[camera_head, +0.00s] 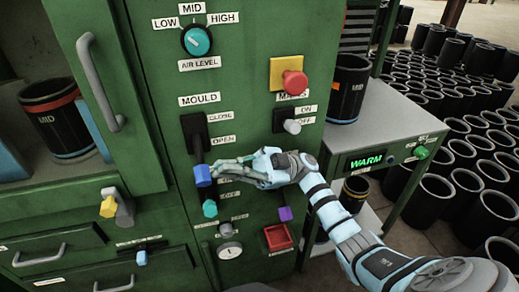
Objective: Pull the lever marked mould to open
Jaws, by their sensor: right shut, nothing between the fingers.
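The mould lever (199,150) is on the green machine panel under the MOULD label, with CLOSE above and OPEN below at its right. Its black arm hangs down and ends in a blue knob (202,176), level with or a little below the OPEN label. My right gripper (218,168) comes in from the right and is shut and empty. Its fingertips are just right of the blue knob; I cannot tell whether they touch it. My left gripper is not in view.
Close by on the panel are a teal knob (209,208), a grey main switch (291,126) and a red emergency button (292,84). An open cabinet door with a grey handle (101,82) stands left. A grey table (400,125) with a black sleeve (348,88) stands right.

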